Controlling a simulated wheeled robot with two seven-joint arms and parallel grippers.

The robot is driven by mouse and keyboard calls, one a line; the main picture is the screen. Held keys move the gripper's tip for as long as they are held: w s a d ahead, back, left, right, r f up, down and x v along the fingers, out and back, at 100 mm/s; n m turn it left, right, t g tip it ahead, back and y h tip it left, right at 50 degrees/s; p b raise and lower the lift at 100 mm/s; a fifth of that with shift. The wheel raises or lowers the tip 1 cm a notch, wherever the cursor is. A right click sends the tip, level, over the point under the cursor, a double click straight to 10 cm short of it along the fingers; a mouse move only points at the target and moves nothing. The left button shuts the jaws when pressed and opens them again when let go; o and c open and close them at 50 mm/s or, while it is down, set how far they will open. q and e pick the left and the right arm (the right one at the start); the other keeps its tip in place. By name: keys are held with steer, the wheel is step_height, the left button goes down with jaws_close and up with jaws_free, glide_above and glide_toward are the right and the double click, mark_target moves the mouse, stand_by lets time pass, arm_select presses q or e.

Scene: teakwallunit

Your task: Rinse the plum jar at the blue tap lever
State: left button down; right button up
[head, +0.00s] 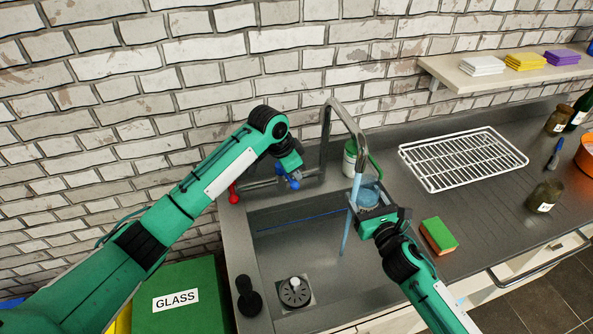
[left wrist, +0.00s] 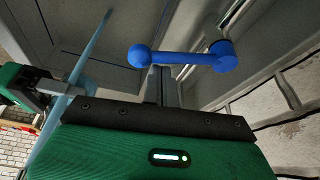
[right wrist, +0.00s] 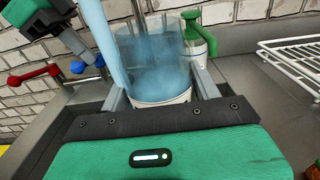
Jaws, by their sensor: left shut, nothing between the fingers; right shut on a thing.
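My right gripper (head: 376,212) is shut on a clear glass jar (head: 367,193), held roughly upright over the right part of the sink. The jar has blue water in it in the right wrist view (right wrist: 155,70). A blue water stream (head: 356,187) runs from the tap spout (head: 360,150) at the jar, and a blue streak goes on down below it. My left gripper (head: 291,174) is shut and empty at the blue tap lever (head: 293,183). In the left wrist view the lever (left wrist: 185,58) lies just past the fingers; contact is unclear.
The sink (head: 330,285) has a drain (head: 294,292) and a black plug (head: 248,297) on its left rim. A red lever (head: 233,193) stands left of the tap. A green-capped bottle (head: 350,160), sponge (head: 438,235) and wire rack (head: 462,158) are nearby. Two dark jars (head: 544,196) (head: 559,120) stand right.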

mark_target(374, 207)
arm_select(q)
steer(key=shift+s+a+f, duration=0.15)
steer(key=shift+s+a, duration=0.3)
steer(key=shift+a, duration=0.25)
steer(key=shift+w+d, duration=0.2)
steer(key=shift+d, duration=0.25)
arm_select(e)
steer(key=shift+r, duration=0.1)
arm_select(q)
step_height(374, 207, up, 10)
steer(key=shift+a, duration=0.15)
arm_select(e)
steer(key=shift+d+v, duration=0.15)
steer(key=shift+v, duration=0.6)
steer(key=shift+d+v, duration=0.15)
steer(key=shift+v, duration=0.65)
steer(key=s+d, duration=0.2)
steer(key=s, duration=0.1)
steer(key=shift+s+d, duration=0.3)
steer(key=shift+d, duration=0.1)
